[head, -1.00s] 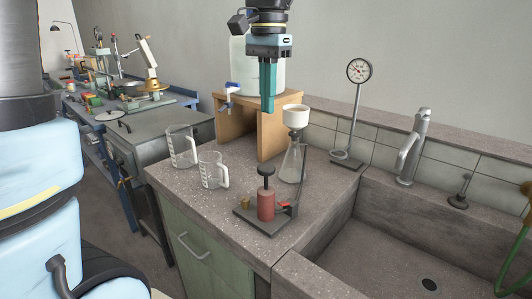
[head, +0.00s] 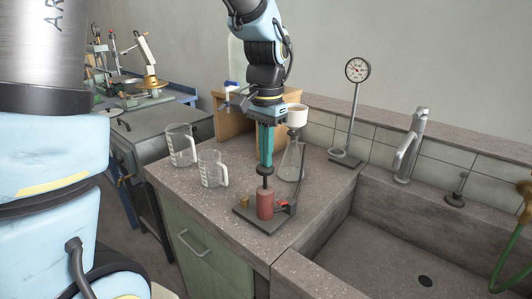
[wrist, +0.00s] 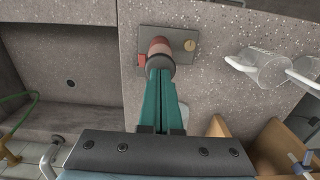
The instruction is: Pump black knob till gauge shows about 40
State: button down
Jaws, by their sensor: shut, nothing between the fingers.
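The black knob (head: 264,170) tops a thin rod above the red pump cylinder (head: 265,206), on a dark base plate (head: 245,220). The rod still shows between knob and cylinder, so the knob is up. My gripper (head: 265,162) is shut and empty, pointing down with its teal fingertips right at the knob's top; I cannot tell whether they touch. In the wrist view the fingertips (wrist: 161,74) overlap the knob (wrist: 160,62), with the red cylinder (wrist: 157,46) beyond. The round gauge (head: 357,69) stands on a post at the back; its reading is too small to tell.
A flask with a white funnel (head: 297,115) stands close behind the pump. Two glass jugs (head: 181,146) (head: 212,170) stand to the left. A wooden stand (head: 232,118) is behind. The sink (head: 410,235) and tap (head: 411,145) are to the right.

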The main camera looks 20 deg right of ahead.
aim_at(266, 170)
jog(key=shift+f, duration=0.1)
jog(key=shift+f+b, duration=1.1)
jog(key=shift+f, duration=0.9)
jog(key=shift+s, duration=0.1)
notch_tip(266, 170, up, 5)
jog(key=p, duration=0.4)
jog(key=shift+r, duration=0.2)
notch_tip(266, 170, up, 9)
jog(key=b, duration=0.1)
